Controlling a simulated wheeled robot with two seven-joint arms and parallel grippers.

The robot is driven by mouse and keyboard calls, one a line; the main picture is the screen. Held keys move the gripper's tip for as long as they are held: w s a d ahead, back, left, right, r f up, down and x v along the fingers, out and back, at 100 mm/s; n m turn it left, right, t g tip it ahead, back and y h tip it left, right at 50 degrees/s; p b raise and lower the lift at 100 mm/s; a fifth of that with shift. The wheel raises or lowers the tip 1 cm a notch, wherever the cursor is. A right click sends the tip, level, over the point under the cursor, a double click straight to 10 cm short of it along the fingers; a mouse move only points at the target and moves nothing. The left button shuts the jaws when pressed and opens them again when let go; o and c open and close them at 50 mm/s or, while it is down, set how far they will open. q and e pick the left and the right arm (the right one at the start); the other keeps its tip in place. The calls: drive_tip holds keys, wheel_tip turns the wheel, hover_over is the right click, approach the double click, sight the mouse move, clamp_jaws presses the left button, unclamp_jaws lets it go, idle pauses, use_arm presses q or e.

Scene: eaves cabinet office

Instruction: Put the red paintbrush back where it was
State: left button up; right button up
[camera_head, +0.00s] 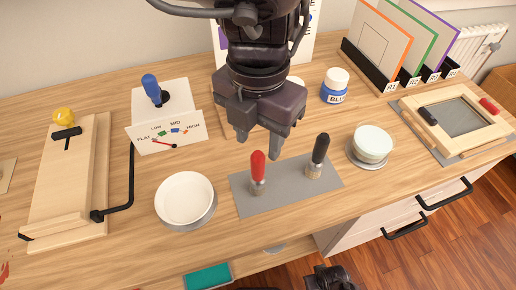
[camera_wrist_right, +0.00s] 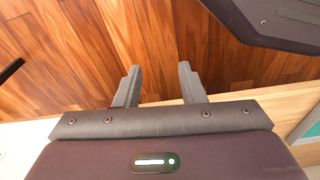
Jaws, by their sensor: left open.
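The red paintbrush (camera_head: 258,170) stands upright, red handle up, on the left part of a grey mat (camera_head: 290,191) on the desk. A black-handled brush (camera_head: 319,156) stands upright on the right part of the same mat. My left gripper (camera_head: 259,145) is open and empty, pointing down just behind the red handle in the head view. It looks apart from the brush; the exact gap cannot be told. My right gripper (camera_wrist_right: 158,82) is open and empty in the right wrist view, over the wooden floor.
A white bowl (camera_head: 184,198) stands left of the mat and a pale green bowl (camera_head: 373,143) right of it. A blue-labelled jar (camera_head: 336,86) stands behind. A framed screen (camera_head: 458,115) lies at right, a wooden board (camera_head: 70,185) at left. Drawers are below the desk.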

use_arm(q)
drive_tip(key=shift+r+p, duration=0.45)
drive_tip(key=shift+r, duration=2.35)
use_arm(e)
drive_tip(key=shift+s+d+f, duration=0.2)
drive_tip(key=shift+s+f, duration=0.3)
drive_tip(key=shift+s+d+f, duration=0.2)
drive_tip(key=shift+s+f, duration=0.25)
drive_tip(key=shift+f, duration=0.05)
